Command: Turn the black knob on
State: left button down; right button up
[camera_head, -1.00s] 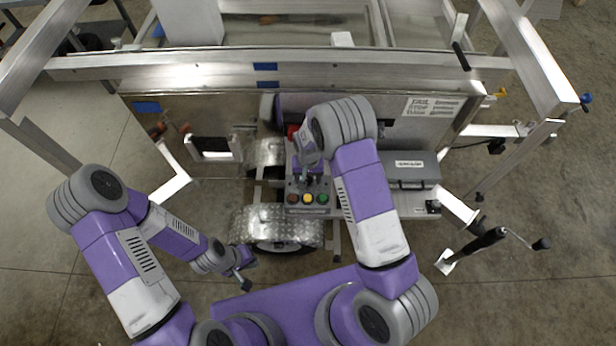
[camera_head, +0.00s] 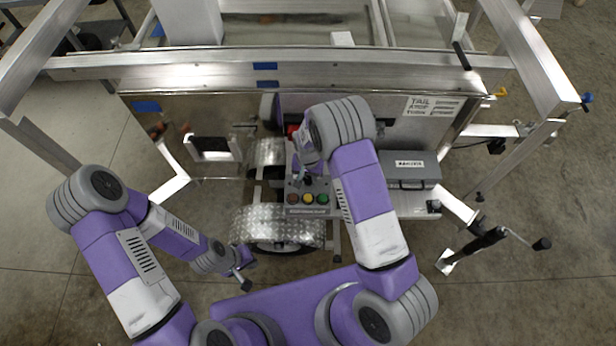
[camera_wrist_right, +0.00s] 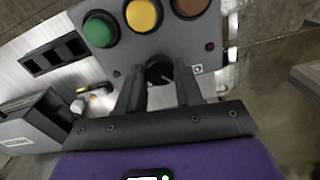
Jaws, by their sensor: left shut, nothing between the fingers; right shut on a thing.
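The black knob (camera_wrist_right: 158,70) sits on a grey control box (camera_head: 307,211), below green, yellow and brownish-red buttons in the right wrist view. My right gripper (camera_wrist_right: 160,80) has its two fingers on either side of the knob and is shut on it. A white mark shows on the knob's face. In the head view my right gripper (camera_head: 304,180) is over the back part of the box, and my wrist partly hides the knob there. My left gripper (camera_head: 244,281) is shut and empty, low at the left, well away from the box.
A grey case (camera_head: 408,172) stands right of the control box. A diamond-plate fender (camera_head: 270,224) with a wheel is at the box's left. An aluminium frame beam (camera_head: 180,70) crosses behind. Open floor (camera_head: 80,270) lies at the left.

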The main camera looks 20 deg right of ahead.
jog(key=m, duration=0.3)
jog(key=shift+m, duration=0.3)
jog(key=m, duration=0.4)
jog(key=shift+m, duration=0.3)
jog(key=m+p, duration=0.1)
jog(key=m, duration=0.3)
jog(key=shift+r, duration=0.1)
jog(key=shift+m+p, duration=0.5)
jog(key=shift+m, duration=1.6)
jog(key=o, duration=1)
jog(key=shift+o, duration=0.2)
